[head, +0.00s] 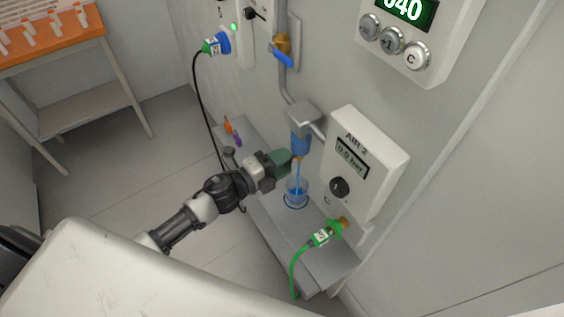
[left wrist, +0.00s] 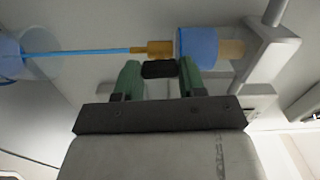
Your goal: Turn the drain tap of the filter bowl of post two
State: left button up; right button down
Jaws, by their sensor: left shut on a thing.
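The blue filter bowl (head: 300,143) hangs under a grey head beside the AIR 2 box, and also shows in the left wrist view (left wrist: 198,48). Its brass drain tap (left wrist: 152,47) has a dark handle (left wrist: 158,68). My left gripper (head: 291,161), with green fingers, reaches in from the left and is shut on the tap's handle between its fingertips (left wrist: 158,74). A thin blue stream (left wrist: 85,51) runs from the tap into a clear cup (head: 297,193) standing below on the grey shelf; the cup holds blue liquid. My right gripper is not in view.
The AIR 2 box (head: 368,160) reads 0.0 bar and stands close right of the bowl. A green hose plug (head: 323,235) is at the shelf's (head: 318,268) near end. A blue-handled valve (head: 283,57) is above. An orange-topped table (head: 50,42) stands far left.

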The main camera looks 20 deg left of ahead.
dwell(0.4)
pick_arm(q)
jog(key=o, duration=0.9)
jog(key=shift+s, duration=0.1)
jog(key=shift+b+v, duration=0.95)
jog(key=shift+v, duration=4.4)
